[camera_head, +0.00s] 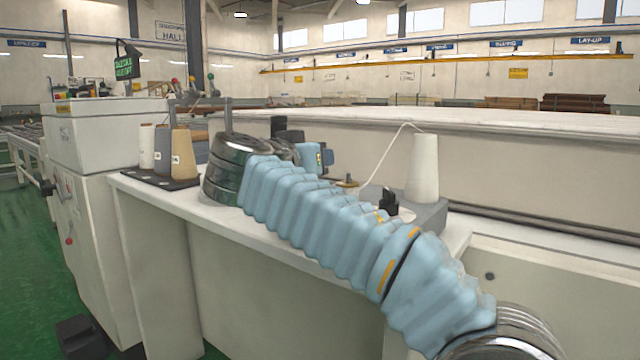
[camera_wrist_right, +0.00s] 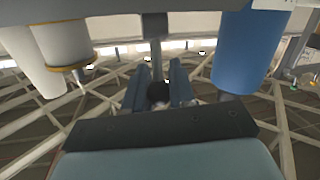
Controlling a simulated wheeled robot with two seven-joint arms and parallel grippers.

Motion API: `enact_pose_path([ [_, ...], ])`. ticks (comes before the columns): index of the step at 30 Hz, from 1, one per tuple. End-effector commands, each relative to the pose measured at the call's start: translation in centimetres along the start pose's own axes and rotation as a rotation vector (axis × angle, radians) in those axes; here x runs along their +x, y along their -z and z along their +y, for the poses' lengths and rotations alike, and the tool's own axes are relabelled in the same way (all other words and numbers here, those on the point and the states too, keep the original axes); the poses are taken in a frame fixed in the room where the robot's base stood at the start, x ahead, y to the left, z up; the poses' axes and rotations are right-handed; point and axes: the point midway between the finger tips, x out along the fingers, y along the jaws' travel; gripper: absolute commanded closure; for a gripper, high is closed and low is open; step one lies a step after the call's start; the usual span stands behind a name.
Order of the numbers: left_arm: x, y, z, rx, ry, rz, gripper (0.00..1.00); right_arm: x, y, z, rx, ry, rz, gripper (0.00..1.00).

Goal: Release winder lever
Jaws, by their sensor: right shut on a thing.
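In the right wrist view, my right gripper (camera_wrist_right: 158,90) has its two blue-grey fingers close around a small dark knob (camera_wrist_right: 158,94), which I take to be the winder lever's. A grey bar (camera_wrist_right: 155,27) runs above it. In the head view, my right arm crosses from the lower right to the winder on the white table (camera_head: 245,228). My left gripper is not in view.
A white thread cone (camera_head: 422,168) stands on a grey block (camera_head: 432,213), its thread running left. Several cones, including a tan one (camera_head: 183,155), stand on a dark tray at the left. A white cabinet (camera_head: 95,210) stands farther left, and a long white machine bed (camera_head: 490,130) lies behind.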

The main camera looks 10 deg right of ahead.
Motion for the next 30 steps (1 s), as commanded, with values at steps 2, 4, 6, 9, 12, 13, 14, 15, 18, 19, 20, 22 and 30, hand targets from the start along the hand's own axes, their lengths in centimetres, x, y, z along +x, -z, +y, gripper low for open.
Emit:
enact_pose_path([
  [2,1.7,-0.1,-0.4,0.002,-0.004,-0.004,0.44,-0.3,-0.8,-0.2,-0.01,-0.007,0.045,1.0],
  [4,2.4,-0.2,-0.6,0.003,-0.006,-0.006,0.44,-0.4,-0.7,-0.2,-0.018,-0.014,0.08,1.0],
  [6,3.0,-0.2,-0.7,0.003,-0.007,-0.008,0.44,-0.6,-0.7,-0.3,-0.024,-0.02,0.11,1.0],
  [9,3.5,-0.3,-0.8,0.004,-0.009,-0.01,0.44,-0.7,-0.6,-0.3,-0.032,-0.026,0.142,1.0],
  [12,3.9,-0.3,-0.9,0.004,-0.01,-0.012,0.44,-0.8,-0.4,-0.3,-0.037,-0.03,0.163,1.0],
  [13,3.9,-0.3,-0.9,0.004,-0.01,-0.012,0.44,-0.9,-0.4,-0.3,-0.038,-0.03,0.167,1.0],
  [14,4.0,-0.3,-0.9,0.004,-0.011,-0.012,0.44,-0.9,-0.4,-0.3,-0.039,-0.031,0.171,1.0],
  [15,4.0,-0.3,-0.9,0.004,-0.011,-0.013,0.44,-0.9,-0.3,-0.3,-0.04,-0.032,0.175,1.0],
  [18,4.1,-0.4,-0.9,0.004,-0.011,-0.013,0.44,-1.0,-0.2,-0.3,-0.041,-0.033,0.181,1.0],
  [19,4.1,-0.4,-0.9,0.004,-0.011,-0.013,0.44,-1.0,-0.2,-0.3,-0.042,-0.033,0.181,1.0],
  [20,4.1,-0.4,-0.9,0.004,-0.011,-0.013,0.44,-1.0,-0.2,-0.3,-0.042,-0.033,0.181,1.0],
  [22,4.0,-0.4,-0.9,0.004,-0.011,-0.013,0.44,-1.0,-0.2,-0.3,-0.042,-0.033,0.181,1.0],
  [30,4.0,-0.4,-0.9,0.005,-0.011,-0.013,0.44,-1.0,-0.2,-0.3,-0.042,-0.032,0.18,0.63],
])
